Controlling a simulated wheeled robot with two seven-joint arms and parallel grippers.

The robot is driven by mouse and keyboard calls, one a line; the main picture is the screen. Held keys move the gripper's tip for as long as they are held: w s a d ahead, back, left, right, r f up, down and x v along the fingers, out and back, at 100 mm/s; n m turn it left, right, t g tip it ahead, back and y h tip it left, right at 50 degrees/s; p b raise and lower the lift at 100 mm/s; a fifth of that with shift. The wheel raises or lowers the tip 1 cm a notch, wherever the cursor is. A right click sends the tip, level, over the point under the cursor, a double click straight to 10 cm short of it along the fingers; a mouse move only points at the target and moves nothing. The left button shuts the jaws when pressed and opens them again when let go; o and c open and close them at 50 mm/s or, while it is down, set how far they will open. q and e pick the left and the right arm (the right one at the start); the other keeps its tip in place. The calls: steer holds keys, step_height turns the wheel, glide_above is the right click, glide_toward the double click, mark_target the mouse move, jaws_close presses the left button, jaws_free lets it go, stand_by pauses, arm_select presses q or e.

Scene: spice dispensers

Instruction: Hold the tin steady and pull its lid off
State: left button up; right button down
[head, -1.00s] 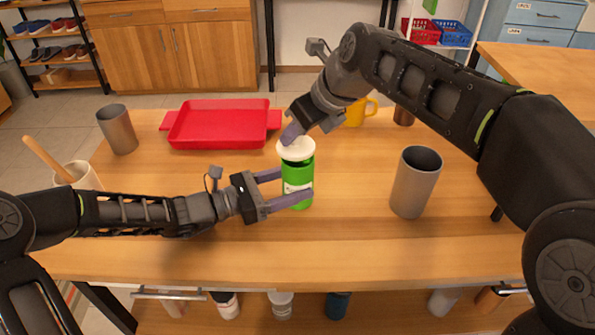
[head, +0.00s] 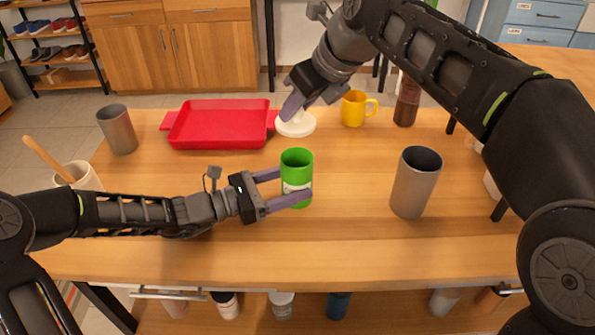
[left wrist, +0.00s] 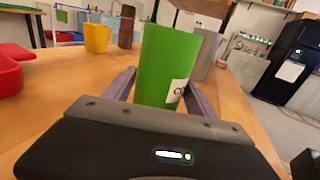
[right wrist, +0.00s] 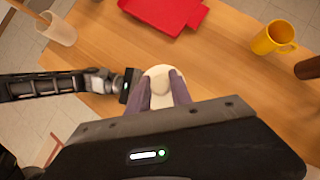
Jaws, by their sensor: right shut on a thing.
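The green tin (head: 297,165) stands upright on the table with its open top showing, and it fills the middle of the left wrist view (left wrist: 165,62). My left gripper (head: 284,186) has one finger on each side of the tin and is shut on it. The white lid (head: 296,126) is off the tin, in the air above and beyond it. My right gripper (head: 293,108) is shut on the lid's knob from above. In the right wrist view the lid (right wrist: 153,73) sits between the two fingers and hides the tin.
A red tray (head: 220,127) lies behind left of the tin. A yellow mug (head: 354,108) and a brown cylinder (head: 406,102) stand behind right. A grey cup (head: 415,185) stands right, another (head: 118,130) far left, near a white crock (head: 80,176). The front table strip is clear.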

arm_select(q)
steer(key=o, duration=0.4)
steer(key=shift+o, duration=0.2)
steer(key=shift+a+r, duration=0.1)
steer(key=v, duration=1)
steer(key=shift+s+a, duration=0.2)
steer(key=shift+a, duration=0.15)
steer(key=shift+s+a, duration=0.2)
steer(key=shift+a, duration=0.25)
